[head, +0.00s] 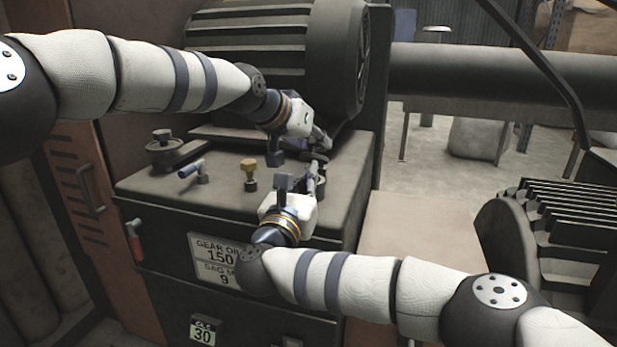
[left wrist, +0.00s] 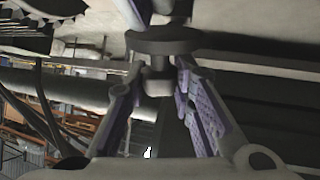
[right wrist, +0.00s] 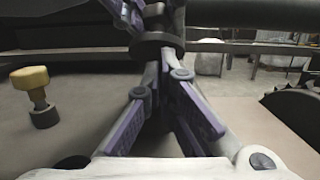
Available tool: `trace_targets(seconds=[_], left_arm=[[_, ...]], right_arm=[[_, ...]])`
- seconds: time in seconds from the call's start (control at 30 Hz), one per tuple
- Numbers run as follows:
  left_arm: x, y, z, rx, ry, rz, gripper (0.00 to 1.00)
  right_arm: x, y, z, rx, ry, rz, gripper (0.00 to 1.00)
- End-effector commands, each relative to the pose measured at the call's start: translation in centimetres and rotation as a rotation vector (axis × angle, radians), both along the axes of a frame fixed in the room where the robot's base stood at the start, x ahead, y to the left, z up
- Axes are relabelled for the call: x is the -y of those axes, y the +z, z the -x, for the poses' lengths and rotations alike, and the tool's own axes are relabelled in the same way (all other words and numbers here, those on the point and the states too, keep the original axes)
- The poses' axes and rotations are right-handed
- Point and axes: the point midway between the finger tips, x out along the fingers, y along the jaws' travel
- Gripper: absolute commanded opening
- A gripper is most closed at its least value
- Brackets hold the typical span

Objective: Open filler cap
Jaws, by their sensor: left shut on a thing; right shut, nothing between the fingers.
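The filler cap is a dark disc (head: 315,156) near the right side of the gearbox top. In the left wrist view the disc (left wrist: 163,40) has a short knob between the fingers. My left gripper (head: 299,148) is shut on this knob from above. My right gripper (head: 298,181) is shut and empty just in front of the cap. In the right wrist view the disc (right wrist: 157,46) is close beyond its fingers, with the left fingers above it. I cannot tell whether the right fingers touch it or whether the cap is seated or raised.
The gearbox top (head: 225,200) also carries a yellow plug (head: 249,173), a blue-handled valve (head: 192,169) and another round dark cap (head: 163,145). A large ribbed motor (head: 270,50) stands behind. A thick pipe (head: 480,75) runs to the right.

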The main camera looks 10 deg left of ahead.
Motion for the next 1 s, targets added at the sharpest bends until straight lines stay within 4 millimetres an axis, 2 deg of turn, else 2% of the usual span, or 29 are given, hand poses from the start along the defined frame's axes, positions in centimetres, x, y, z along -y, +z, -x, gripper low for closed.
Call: trace_targets(seconds=[0.13,0.3,0.53,0.57,0.63,0.9,1.0], left_arm=[[0.1,-0.3,0.1,-0.007,-0.003,-0.002,0.0],[0.1,-0.3,0.1,-0.007,-0.003,-0.002,0.0],[0.2,-0.3,0.2,-0.01,-0.005,-0.003,0.0],[0.2,-0.3,0.2,-0.01,-0.005,-0.003,0.3],[0.2,-0.4,0.2,-0.011,-0.005,-0.004,0.44],[-0.1,-0.6,0.2,-0.014,-0.002,-0.005,0.44],[-0.4,-0.1,0.6,-0.013,-0.001,-0.006,0.44]], right_arm=[[0.0,0.0,0.0,-0.001,0.0,0.0,0.0],[0.1,1.3,-0.6,-0.051,-0.001,-0.011,0.0],[0.2,1.6,-0.7,-0.051,-0.003,-0.011,0.0],[0.3,1.6,-0.7,-0.051,-0.003,-0.011,0.0],[0.3,1.7,-0.7,-0.05,-0.003,-0.01,0.0],[0.3,1.7,-0.7,-0.048,-0.005,-0.01,0.0],[0.3,1.7,-0.7,-0.048,-0.006,-0.011,0.0]])
